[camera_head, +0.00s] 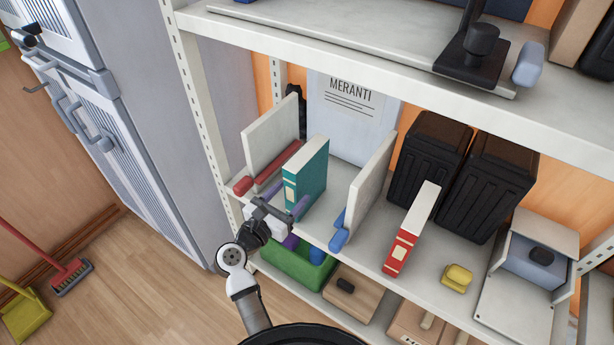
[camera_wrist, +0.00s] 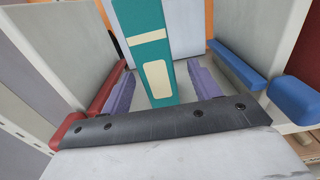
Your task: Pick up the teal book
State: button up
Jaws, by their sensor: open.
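The teal book (camera_head: 306,177) stands upright on the middle shelf, between two pale upright panels. In the wrist view the teal book (camera_wrist: 151,45) shows its spine with cream labels, straight ahead of my gripper. My gripper (camera_head: 279,202) is in front of the book at the shelf's front edge. In the wrist view its two purple fingers (camera_wrist: 160,90) are open, one on each side of the book's spine. I cannot tell how far the fingers reach along the book. The book's lower part is partly hidden behind my gripper.
The left panel (camera_head: 271,137) has a red edge piece and the right panel (camera_head: 366,188) a blue one, both close to my gripper. A red book (camera_head: 402,249), a yellow object (camera_head: 456,278) and black bins (camera_head: 430,160) are to the right. A green crate (camera_head: 290,263) is below.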

jog(key=p+x, duration=0.1)
jog(key=x, duration=0.3)
jog(key=shift+w+p, duration=0.15)
jog(key=shift+p, duration=0.25)
jog(key=shift+w+d+f, duration=0.15)
jog(key=shift+w+d, duration=0.2)
jog(key=shift+w, duration=0.1)
jog(key=c, duration=1.3)
notch_tip(320, 180, up, 20)
jog(key=shift+r, duration=0.1)
